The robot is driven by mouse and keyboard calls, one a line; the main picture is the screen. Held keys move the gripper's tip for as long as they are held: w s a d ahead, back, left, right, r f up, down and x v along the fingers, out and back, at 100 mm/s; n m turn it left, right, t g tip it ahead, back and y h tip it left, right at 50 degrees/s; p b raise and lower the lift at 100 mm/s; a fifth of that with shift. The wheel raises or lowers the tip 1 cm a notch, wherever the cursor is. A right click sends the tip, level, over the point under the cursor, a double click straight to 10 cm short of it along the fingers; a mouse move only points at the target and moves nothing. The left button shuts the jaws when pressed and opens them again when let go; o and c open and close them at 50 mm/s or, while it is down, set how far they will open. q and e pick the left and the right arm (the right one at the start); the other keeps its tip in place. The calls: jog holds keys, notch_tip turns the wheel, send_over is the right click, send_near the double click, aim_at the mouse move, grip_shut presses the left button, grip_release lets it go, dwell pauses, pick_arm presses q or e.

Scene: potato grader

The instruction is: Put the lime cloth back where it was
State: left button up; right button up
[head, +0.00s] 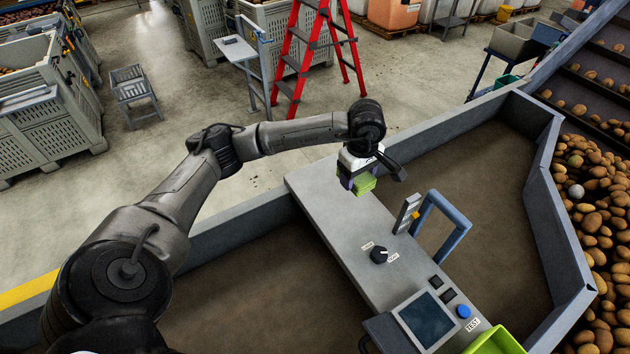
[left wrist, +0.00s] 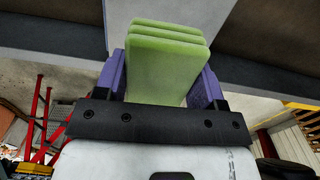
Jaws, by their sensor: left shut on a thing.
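The lime cloth (head: 363,185) is a folded, layered light green pad. My left gripper (head: 359,178) is shut on it and holds it over the far end of the grey console panel (head: 345,235). In the left wrist view the cloth (left wrist: 165,65) sits between the two purple fingers of my left gripper (left wrist: 163,80), with its layered edge pointing away. I cannot tell the exact height of the cloth above the panel. A lime green tray (head: 495,342) shows partly at the bottom edge, right of the console. My right gripper is not in view.
On the console are a black knob (head: 379,255), a blue-grey handle frame (head: 441,228), a screen (head: 427,319) and a blue button (head: 463,311). Brown bins with grey walls lie on both sides. Potatoes (head: 598,215) fill the right. A red ladder (head: 312,50) stands behind.

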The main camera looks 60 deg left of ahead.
pick_arm(q)
jog(key=shift+w+a, duration=0.25)
jog(key=shift+w+f, duration=0.1)
jog(key=shift+f, duration=0.05)
jog(key=p, duration=0.3)
send_over(324, 185)
notch_tip(324, 185, down, 7)
jog(key=shift+r, duration=0.1)
jog(key=shift+f+p, duration=0.7)
jog(key=shift+f, duration=1.35)
jog(key=shift+f, duration=0.1)
jog(key=shift+f+b, duration=0.15)
jog(key=shift+b, duration=0.15)
jog(key=o, duration=0.9)
